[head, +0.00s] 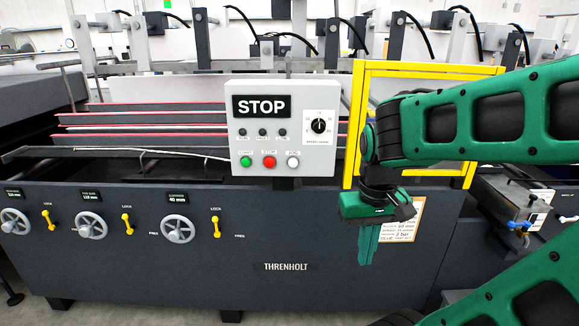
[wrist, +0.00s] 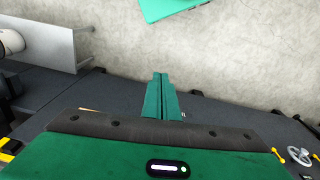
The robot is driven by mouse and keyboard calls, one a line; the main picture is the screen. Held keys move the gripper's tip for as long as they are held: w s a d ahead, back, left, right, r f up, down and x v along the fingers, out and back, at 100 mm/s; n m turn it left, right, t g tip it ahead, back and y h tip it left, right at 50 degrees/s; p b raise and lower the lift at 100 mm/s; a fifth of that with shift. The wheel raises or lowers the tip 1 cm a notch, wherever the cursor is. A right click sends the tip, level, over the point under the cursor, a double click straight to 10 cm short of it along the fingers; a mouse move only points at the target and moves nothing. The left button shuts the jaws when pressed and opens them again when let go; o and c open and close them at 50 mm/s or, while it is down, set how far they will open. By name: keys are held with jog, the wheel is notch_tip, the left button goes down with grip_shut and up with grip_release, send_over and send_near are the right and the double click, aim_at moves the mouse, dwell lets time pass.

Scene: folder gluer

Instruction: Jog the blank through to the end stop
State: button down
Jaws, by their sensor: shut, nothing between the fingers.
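The control panel (head: 283,129) stands on the front of the folder gluer. Its display reads STOP. Below are a green button (head: 246,161), a red button (head: 269,162) and a white button (head: 293,162), with a black dial (head: 319,126) at right. My gripper (head: 367,245) points down in front of the machine, right of and below the panel, touching no button. Its green fingers are together and empty; they also show in the wrist view (wrist: 160,97). I cannot make out the blank or the end stop.
Handwheels (head: 91,225) and yellow lock levers (head: 127,223) line the machine's lower front. A yellow guard frame (head: 430,70) rises behind my arm. A paper notice (head: 402,222) is behind my gripper. Red-edged belts (head: 180,105) run behind the panel. The wrist view shows bare floor (wrist: 240,60).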

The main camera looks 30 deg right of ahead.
aim_at(292, 165)
jog(key=w+r+n+t+h, duration=0.1)
jog(key=w+n+t+h, duration=0.1)
jog(key=w, duration=0.8)
jog(key=w+r+n+t+h, duration=0.1)
jog(key=w+n, duration=0.3)
jog(key=w, duration=0.5)
jog(key=w+d+r+n+t+h, duration=0.1)
jog(key=w+n+t+h, duration=0.1)
jog(key=w, duration=0.8)
jog(key=shift+w+r+n+t+h, duration=0.3)
jog(key=shift+n+t+h, duration=0.1)
jog(key=shift+n, duration=0.1)
jog(key=shift+w, duration=0.1)
jog(key=shift+w+d+f, duration=0.1)
jog(key=shift+w+d, duration=0.7)
jog(key=shift+w, duration=0.4)
jog(key=shift+w+d+r, duration=0.1)
jog(key=shift+w+d, duration=0.75)
jog(key=shift+w, duration=0.3)
jog(key=shift+w+d+f, duration=0.1)
jog(key=shift+w+d, duration=0.7)
jog(key=shift+w, duration=0.4)
jog(key=shift+w+d, duration=0.2)
jog(key=shift+d, duration=0.05)
